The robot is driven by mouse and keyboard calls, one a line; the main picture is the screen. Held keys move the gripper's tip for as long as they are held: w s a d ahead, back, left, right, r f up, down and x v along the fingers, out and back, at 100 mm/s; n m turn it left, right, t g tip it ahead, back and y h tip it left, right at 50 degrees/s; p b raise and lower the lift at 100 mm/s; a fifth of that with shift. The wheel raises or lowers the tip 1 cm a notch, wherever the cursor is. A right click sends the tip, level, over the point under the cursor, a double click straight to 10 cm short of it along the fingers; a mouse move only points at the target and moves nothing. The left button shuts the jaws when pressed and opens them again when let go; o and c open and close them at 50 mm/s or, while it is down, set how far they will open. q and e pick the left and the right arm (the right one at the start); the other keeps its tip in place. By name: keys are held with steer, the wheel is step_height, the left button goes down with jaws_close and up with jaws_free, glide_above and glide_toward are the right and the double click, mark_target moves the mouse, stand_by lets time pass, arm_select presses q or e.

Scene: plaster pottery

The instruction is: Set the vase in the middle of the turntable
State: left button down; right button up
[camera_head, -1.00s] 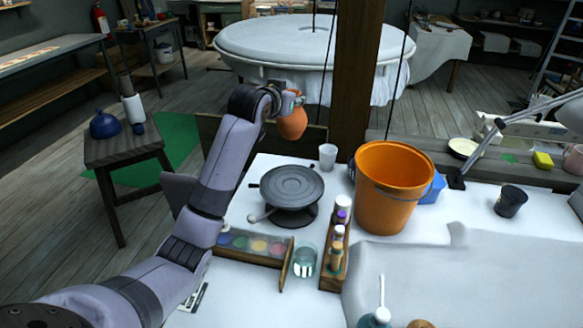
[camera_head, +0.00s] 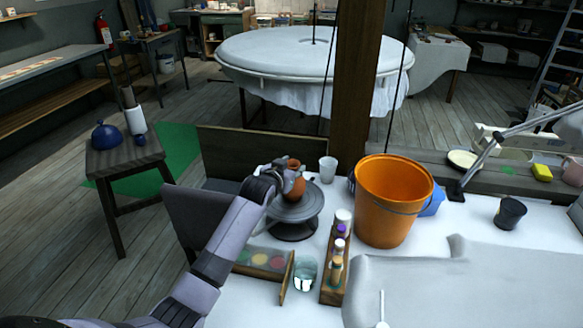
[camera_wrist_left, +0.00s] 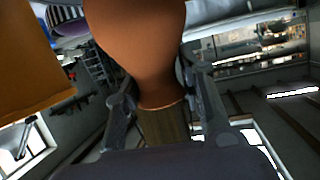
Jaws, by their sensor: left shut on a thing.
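An orange-brown clay vase (camera_head: 294,183) is over the grey round turntable (camera_head: 309,209) in the head view. My left gripper (camera_head: 283,177) is shut on the vase and comes in from its left side. The vase looks roughly upright, near the left-back part of the turntable's disc. I cannot tell whether its base touches the disc. In the left wrist view the vase (camera_wrist_left: 140,45) fills the space between the fingers of the left gripper (camera_wrist_left: 160,110). My right gripper is not in view.
A large orange bucket (camera_head: 392,205) stands right of the turntable. A white cup (camera_head: 327,169) is behind it. A paint tray (camera_head: 262,260), a glass of water (camera_head: 305,273) and a rack of bottles (camera_head: 336,265) are in front. A wooden post (camera_head: 354,80) rises behind.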

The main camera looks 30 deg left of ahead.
arm_select(q)
steer(key=shift+f, duration=0.25)
steer(key=c, duration=1.1)
jaws_free()
steer(key=shift+o, duration=0.2)
steer(key=shift+s+r, duration=0.15)
steer(key=shift+r, duration=0.2)
steer(key=v, duration=1.1)
steer(key=shift+s+r+b, duration=0.2)
steer(key=shift+s+b, duration=0.1)
steer(key=shift+b, duration=0.05)
steer(key=shift+d, duration=0.1)
